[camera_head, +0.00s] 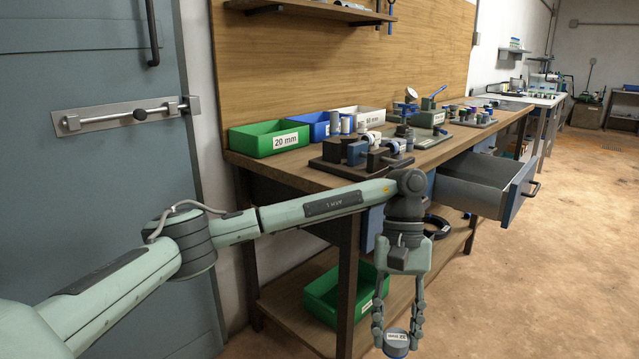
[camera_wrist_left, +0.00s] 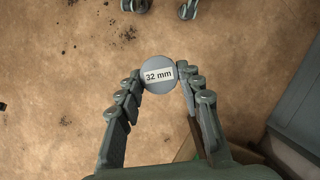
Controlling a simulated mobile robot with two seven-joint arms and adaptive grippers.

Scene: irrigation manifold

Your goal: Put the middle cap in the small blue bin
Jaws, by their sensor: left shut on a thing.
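My left gripper (camera_head: 397,330) hangs in front of the workbench, low over the floor, pointing down. It is shut on a round grey cap (camera_head: 396,343) with a white label. In the left wrist view the cap (camera_wrist_left: 158,75) reads "32 mm" and sits between the two fingertips. The blue bin (camera_head: 319,127) stands on the bench against the wooden back panel, between a green bin and a white bin. Its front is partly hidden by small parts, and its label cannot be read.
The green bin (camera_head: 270,139) reads "20 mm"; the white bin (camera_head: 345,113) seems to read "50 mm". Fittings on a dark board (camera_head: 330,165) crowd the bench (camera_head: 262,168) before the bins. An open drawer (camera_head: 478,183) juts out. Another green bin (camera_head: 335,300) sits on the lower shelf.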

